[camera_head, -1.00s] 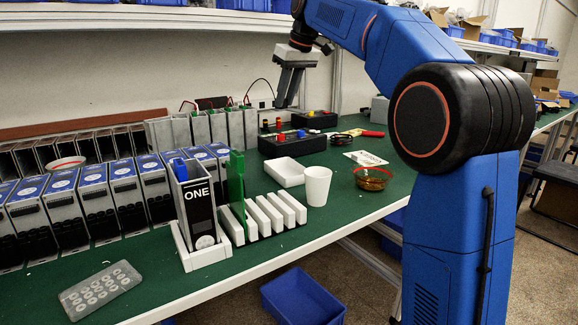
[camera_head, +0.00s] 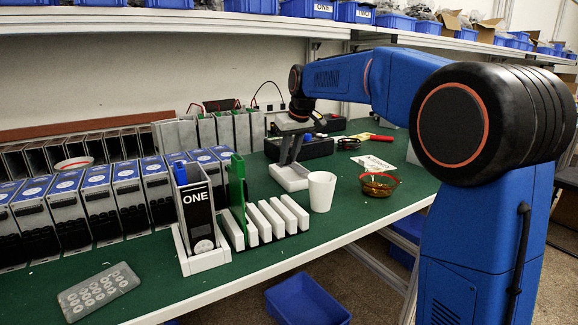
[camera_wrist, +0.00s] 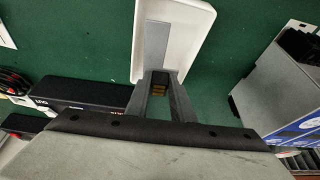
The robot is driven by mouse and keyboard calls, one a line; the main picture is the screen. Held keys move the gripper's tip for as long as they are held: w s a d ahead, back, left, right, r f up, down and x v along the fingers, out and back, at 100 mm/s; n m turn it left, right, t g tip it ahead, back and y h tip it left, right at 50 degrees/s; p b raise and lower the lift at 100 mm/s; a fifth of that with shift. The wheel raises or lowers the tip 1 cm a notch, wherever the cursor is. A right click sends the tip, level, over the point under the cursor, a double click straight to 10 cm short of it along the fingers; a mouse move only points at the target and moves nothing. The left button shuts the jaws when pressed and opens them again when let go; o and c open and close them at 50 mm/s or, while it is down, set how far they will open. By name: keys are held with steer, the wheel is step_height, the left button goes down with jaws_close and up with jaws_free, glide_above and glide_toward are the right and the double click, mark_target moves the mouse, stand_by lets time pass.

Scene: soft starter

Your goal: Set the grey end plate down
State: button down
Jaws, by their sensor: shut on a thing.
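The grey end plate (camera_wrist: 154,48) shows in the wrist view as a flat grey strip running out from between my fingertips. My gripper (camera_wrist: 159,78) is shut on its near end. The strip lies over the white tray (camera_wrist: 191,32); I cannot tell whether it touches the tray floor. In the head view my gripper (camera_head: 287,160) points down at the back of the white tray (camera_head: 291,186). The plate cannot be made out clearly there.
A white cup (camera_head: 321,191) stands close to the tray's right, with an amber bowl (camera_head: 379,185) beyond. White slotted blocks (camera_head: 270,218) and the ONE unit (camera_head: 198,215) stand in front-left. A black box (camera_head: 305,149) is behind. Bare green bench lies at front right of the blocks.

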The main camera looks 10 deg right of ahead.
mark_target(289, 165)
steer(key=shift+f, duration=1.75)
steer(key=c, duration=1.5)
jaws_free()
steer(key=shift+f, duration=0.15)
steer(key=shift+c, duration=0.2)
steer(key=v, duration=1.2)
